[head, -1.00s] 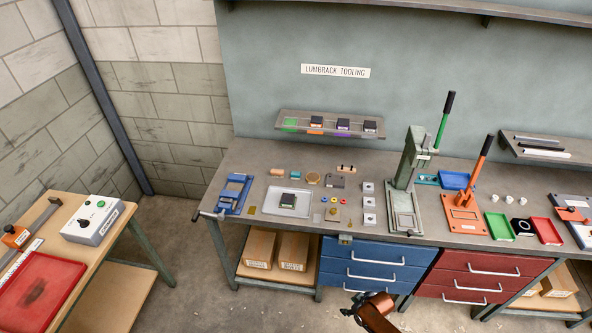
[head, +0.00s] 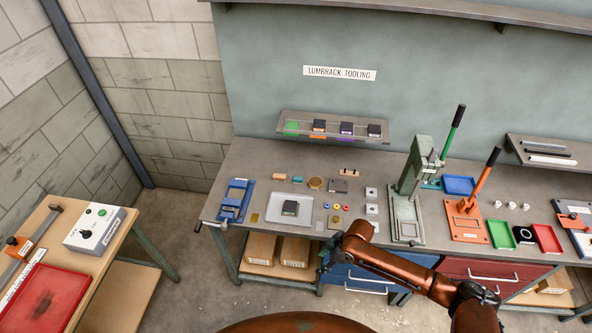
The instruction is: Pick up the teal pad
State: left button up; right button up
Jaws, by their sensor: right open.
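My right gripper (head: 325,256) is dark and small in the head view, at the front edge of the bench. It is open, well apart from the pad and nearer to me. My right arm comes in from the lower right and covers part of the blue drawers. My left gripper is not in view.
A blue fixture (head: 234,201) stands left. A green press (head: 408,190) and an orange lever press (head: 467,222) stand right. A shelf (head: 333,136) hangs behind.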

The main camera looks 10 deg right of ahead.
aim_at(297, 179)
jog(key=i, duration=1.6)
